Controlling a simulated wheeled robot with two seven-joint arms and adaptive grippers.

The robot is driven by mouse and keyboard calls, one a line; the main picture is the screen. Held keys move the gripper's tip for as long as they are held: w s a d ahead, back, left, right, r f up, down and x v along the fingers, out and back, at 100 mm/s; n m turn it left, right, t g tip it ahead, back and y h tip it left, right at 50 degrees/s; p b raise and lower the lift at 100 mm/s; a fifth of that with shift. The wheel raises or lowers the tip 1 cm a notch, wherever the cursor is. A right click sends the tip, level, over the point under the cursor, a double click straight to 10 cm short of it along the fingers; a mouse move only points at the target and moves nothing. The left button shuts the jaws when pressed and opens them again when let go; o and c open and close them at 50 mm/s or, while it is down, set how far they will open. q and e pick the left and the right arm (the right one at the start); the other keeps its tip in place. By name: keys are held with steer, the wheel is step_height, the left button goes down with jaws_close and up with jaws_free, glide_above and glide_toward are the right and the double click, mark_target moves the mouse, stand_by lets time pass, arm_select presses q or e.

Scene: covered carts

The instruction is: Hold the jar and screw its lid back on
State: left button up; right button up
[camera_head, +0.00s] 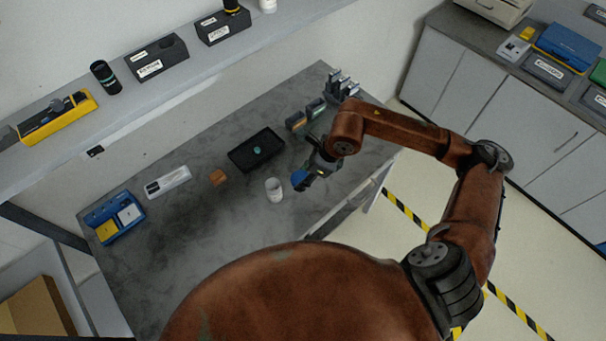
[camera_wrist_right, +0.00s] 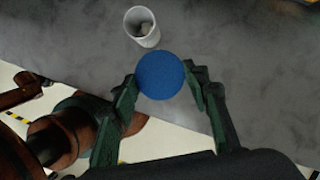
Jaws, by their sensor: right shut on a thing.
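The jar (camera_head: 274,189) is a small whitish, translucent cup standing upright on the grey table. In the right wrist view the jar (camera_wrist_right: 142,27) has an open top, with something greyish inside. My right gripper (camera_head: 304,177) is just right of the jar and apart from it. It is shut on a round blue lid (camera_head: 298,178), which also shows between the fingers in the right wrist view (camera_wrist_right: 160,76). The lid is off the jar, held above the table near its front edge. My left gripper is not in view.
A black tray (camera_head: 239,161) with a small teal piece lies behind the jar. An orange-brown block (camera_head: 217,177), a white labelled item (camera_head: 168,182) and a blue box (camera_head: 113,217) lie to the left. Small holders (camera_head: 308,114) stand at the back right.

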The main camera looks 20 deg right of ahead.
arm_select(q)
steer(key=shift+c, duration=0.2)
